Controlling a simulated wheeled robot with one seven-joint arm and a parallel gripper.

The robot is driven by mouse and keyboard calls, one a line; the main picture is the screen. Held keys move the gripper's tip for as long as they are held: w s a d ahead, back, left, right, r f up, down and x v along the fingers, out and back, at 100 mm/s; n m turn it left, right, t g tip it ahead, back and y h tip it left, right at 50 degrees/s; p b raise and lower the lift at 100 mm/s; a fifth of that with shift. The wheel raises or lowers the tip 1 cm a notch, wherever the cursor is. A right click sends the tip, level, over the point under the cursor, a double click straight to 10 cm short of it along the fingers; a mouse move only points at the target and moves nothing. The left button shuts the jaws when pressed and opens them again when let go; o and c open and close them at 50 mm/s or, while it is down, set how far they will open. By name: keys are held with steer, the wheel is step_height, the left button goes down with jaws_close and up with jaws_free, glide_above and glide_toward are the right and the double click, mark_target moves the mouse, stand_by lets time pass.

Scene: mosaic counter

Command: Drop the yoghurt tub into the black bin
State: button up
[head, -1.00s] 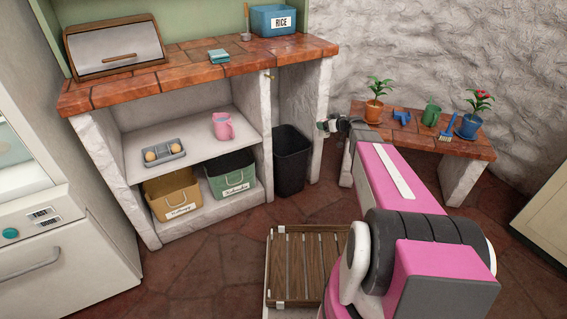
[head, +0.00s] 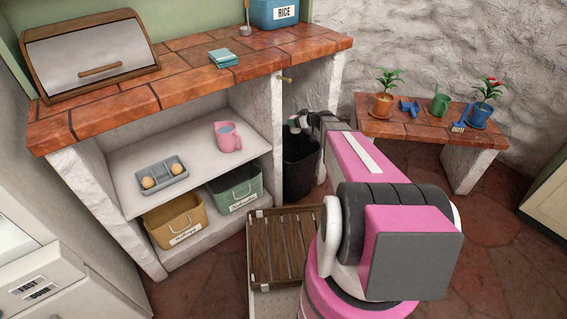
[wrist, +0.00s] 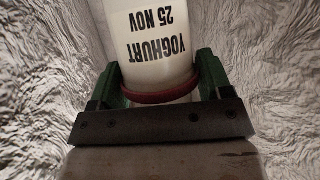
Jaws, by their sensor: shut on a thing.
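The yoghurt tub (wrist: 150,45) is white with dark lettering "YOGHURT 25 NOV", upside down in the wrist view, with a reddish band at its near end. My gripper (wrist: 158,82) is shut on it, with a green finger on each side. In the head view my gripper (head: 300,122) is above the black bin (head: 299,172), near the bin's opening; the tub there is too small to make out clearly. The bin stands on the floor in the gap at the right end of the counter, partly hidden by my arm.
The brick-topped counter (head: 190,75) overhangs the gap, with white side walls close by. A yellow bin (head: 175,222) and a green bin (head: 235,190) stand on the low shelf. A low bench (head: 420,132) with plants is to the right.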

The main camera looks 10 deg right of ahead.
steer(key=shift+w+a+f, duration=0.15)
steer(key=shift+w+f, duration=0.05)
steer(key=shift+f, duration=2.8)
steer(key=o, duration=1.1)
steer(key=shift+c, duration=0.2)
steer(key=shift+s, duration=0.1)
steer(key=v, duration=1)
steer(key=shift+s+d+r, duration=0.2)
steer(key=shift+d, duration=0.05)
